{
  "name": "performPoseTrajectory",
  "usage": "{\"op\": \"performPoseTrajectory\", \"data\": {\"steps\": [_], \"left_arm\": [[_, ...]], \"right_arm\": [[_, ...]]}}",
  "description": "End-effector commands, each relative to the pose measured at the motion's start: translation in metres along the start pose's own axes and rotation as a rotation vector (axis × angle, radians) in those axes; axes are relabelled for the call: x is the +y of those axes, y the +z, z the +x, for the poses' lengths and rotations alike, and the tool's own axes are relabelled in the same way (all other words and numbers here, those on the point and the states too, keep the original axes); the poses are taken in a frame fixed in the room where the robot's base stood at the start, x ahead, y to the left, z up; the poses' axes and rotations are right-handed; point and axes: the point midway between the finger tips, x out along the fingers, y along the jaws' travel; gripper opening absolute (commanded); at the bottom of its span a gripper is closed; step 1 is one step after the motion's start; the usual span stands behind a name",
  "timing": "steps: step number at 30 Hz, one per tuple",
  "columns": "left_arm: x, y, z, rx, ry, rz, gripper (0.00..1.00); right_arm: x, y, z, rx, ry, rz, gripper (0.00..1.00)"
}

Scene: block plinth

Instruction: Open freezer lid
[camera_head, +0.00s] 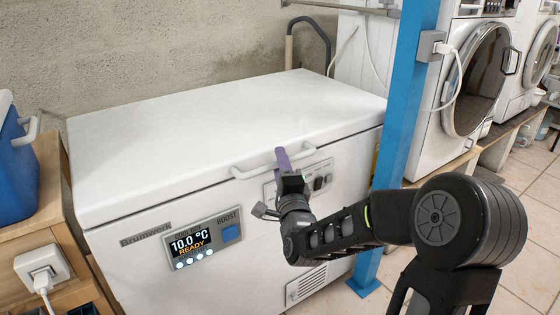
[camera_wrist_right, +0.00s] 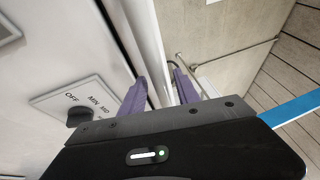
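The white chest freezer (camera_head: 150,245) has its lid (camera_head: 225,120) shut flat. A white bar handle (camera_head: 248,172) runs along the lid's front edge. My right gripper (camera_head: 283,160) is at the right part of this handle, with a purple finger rising above it. In the right wrist view the two purple fingers (camera_wrist_right: 160,92) stand apart, with a white edge or bar running between them. Whether they touch it is not clear. My left gripper is not in view.
A display panel (camera_head: 192,246) reads 10.0 °C READY on the freezer front. A blue post (camera_head: 402,110) stands close at the freezer's right. A blue cooler (camera_head: 16,165) sits on a wooden cabinet at left. Washing machines (camera_head: 475,80) stand at right. A concrete wall is behind.

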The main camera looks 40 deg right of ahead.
Motion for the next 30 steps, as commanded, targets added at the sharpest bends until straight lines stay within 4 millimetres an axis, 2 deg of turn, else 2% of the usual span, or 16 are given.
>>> {"op": "performPoseTrajectory", "data": {"steps": [8, 22, 30], "left_arm": [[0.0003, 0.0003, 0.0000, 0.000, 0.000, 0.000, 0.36], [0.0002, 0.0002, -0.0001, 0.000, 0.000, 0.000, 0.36], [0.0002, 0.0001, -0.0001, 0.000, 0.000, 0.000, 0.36]], "right_arm": [[-0.0004, 0.0000, 0.0015, 0.000, 0.000, 0.000, 0.38], [-0.0005, 0.0000, 0.0013, 0.000, -0.001, 0.000, 0.00], [-0.0005, 0.0000, 0.0013, 0.000, -0.001, 0.000, 0.00]]}}
